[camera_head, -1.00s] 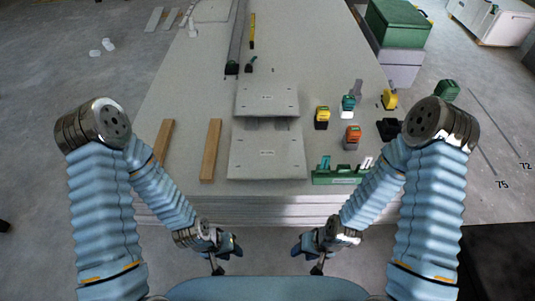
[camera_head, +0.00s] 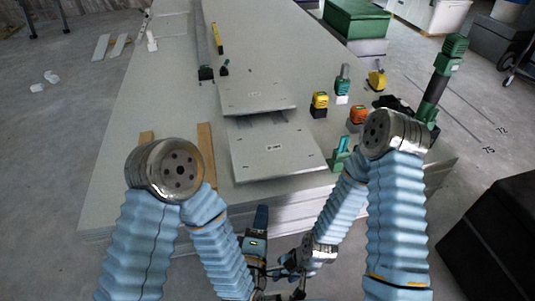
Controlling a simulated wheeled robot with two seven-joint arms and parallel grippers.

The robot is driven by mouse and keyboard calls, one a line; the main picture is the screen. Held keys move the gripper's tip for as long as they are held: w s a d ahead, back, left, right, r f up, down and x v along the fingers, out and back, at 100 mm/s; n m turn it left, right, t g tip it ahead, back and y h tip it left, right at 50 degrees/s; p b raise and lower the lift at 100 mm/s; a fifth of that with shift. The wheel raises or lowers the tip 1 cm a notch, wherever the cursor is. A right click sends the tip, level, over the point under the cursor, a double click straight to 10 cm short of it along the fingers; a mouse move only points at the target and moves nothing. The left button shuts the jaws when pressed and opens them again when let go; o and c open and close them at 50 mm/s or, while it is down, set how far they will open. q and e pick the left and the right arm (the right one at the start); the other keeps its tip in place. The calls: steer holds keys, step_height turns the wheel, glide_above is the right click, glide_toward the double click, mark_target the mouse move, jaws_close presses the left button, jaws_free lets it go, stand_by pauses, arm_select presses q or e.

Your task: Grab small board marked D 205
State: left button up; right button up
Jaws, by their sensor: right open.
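Two small light-grey boards lie flat on the large stacked panel, one behind the other. My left gripper (camera_head: 258,222) is in front of the nearer board, close to the stack's front edge and apart from the board. Its jaws cannot be made out. My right gripper (camera_head: 286,268) is lower, in front of the stack, open and away from both boards.
The big panel stack (camera_head: 130,130) fills the middle. Wooden strips (camera_head: 206,150) lie left of the boards. A yellow-black tool (camera_head: 319,103), an orange tool (camera_head: 357,114) and a green holder (camera_head: 340,155) stand to the right. A green case (camera_head: 356,18) is behind.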

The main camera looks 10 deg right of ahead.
mark_target(271, 177)
arm_select(q)
steer(key=x, duration=0.7)
steer(key=shift+w+r, duration=0.2)
steer(key=shift+w, duration=0.2)
steer(key=shift+x, duration=2.75)
steer(key=shift+s+d, duration=0.15)
steer(key=shift+d, duration=0.05)
jaws_close()
steer(key=shift+r, duration=0.1)
